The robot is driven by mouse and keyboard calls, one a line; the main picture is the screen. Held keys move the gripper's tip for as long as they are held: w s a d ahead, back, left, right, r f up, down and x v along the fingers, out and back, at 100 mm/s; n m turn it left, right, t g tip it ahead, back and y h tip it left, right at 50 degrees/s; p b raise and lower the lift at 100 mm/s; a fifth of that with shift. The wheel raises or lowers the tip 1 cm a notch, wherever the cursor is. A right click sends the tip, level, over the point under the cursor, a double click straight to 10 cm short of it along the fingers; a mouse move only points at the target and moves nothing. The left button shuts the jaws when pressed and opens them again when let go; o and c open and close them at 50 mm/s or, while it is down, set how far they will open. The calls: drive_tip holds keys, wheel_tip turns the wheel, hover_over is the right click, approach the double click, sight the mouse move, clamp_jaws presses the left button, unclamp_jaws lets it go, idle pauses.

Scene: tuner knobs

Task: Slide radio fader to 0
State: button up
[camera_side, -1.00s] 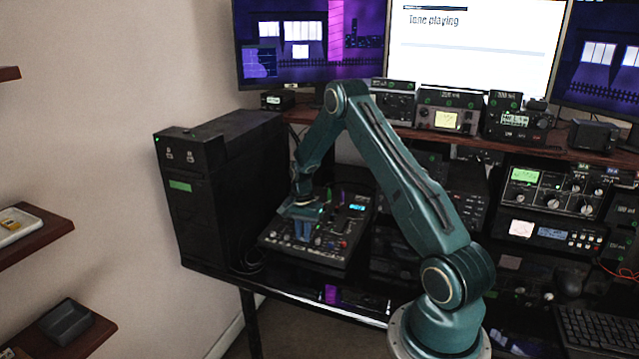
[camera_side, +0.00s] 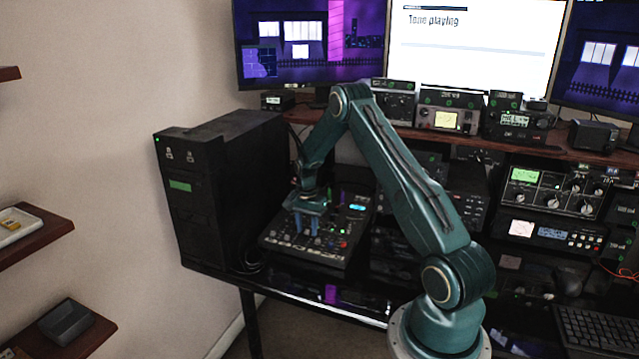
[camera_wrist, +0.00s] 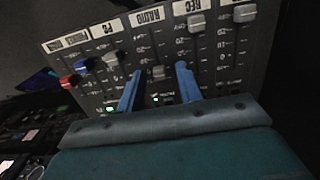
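The mixer panel (camera_side: 285,246) lies on the desk in the side view, and its labelled fader columns show in the wrist view (camera_wrist: 125,45). The radio fader (camera_wrist: 158,72) has a grey cap low in the column under the RADIO label (camera_wrist: 148,16). My gripper (camera_wrist: 158,88) is open, with one blue finger on each side of that column. The cap shows between the fingers with gaps on both sides. In the side view my gripper (camera_side: 307,228) points down over the mixer. Whether the fingertips touch the panel is unclear.
Neighbouring fader caps stand left (camera_wrist: 112,60) and upper right (camera_wrist: 196,22) of the fingers. Red and blue knobs (camera_wrist: 70,80) sit farther left. A black computer tower (camera_side: 220,190) stands left of the mixer, and radios (camera_side: 450,120) line the shelf behind.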

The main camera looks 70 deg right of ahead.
sight(307, 230)
wheel_tip(307, 230, up, 14)
idle(0.9)
drive_tip(key=shift+f, duration=0.1)
